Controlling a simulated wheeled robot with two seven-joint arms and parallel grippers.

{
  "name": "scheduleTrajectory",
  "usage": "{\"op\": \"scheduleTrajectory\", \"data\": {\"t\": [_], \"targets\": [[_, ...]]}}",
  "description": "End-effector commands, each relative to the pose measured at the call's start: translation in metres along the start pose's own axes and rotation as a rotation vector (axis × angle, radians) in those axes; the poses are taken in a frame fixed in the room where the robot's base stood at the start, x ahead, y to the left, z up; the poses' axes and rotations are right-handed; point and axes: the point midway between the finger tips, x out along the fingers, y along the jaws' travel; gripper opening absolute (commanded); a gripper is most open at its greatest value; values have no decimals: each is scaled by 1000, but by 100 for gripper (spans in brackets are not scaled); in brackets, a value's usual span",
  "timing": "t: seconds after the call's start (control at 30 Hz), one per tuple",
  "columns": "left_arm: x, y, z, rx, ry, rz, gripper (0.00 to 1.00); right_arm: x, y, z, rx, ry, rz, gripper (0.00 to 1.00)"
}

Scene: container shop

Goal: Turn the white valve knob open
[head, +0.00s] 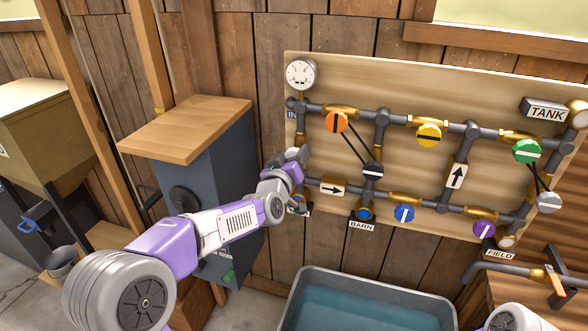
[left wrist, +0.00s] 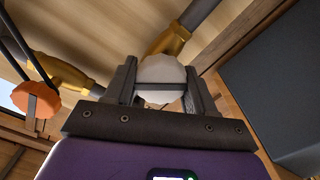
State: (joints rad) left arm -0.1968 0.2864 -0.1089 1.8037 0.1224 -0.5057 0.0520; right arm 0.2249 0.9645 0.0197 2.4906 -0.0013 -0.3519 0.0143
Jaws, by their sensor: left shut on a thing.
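The white valve knob (left wrist: 158,70) is round and pale with a dark bar across its face. In the left wrist view it sits between the two dark fingers of my left gripper (left wrist: 162,92), which is shut on it. The bar lies roughly crosswise from finger to finger. In the head view my left gripper (head: 296,163) is at the left pipe of the valve board, and it hides most or all of the knob there. My right gripper is out of view.
The board (head: 400,80) carries orange (head: 337,122), yellow (head: 429,135), green (head: 527,151), blue (head: 404,213) and purple (head: 484,230) knobs and a gauge (head: 301,74). A water trough (head: 365,275) stands below. A blue-grey cabinet (head: 228,150) stands left of the board.

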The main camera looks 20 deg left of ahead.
Motion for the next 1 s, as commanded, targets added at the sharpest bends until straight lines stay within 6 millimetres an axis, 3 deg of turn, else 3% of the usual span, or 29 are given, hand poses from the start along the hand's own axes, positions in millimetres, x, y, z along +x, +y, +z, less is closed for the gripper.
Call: {"op": "scheduleTrajectory", "data": {"t": [0.03,0.4,1.0], "targets": [[0,-2,2,-46,8,2,24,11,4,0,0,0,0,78],[0,-4,0,-398,9,2,24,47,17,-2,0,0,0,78],[0,-4,-2,-836,10,2,24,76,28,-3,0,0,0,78]]}}
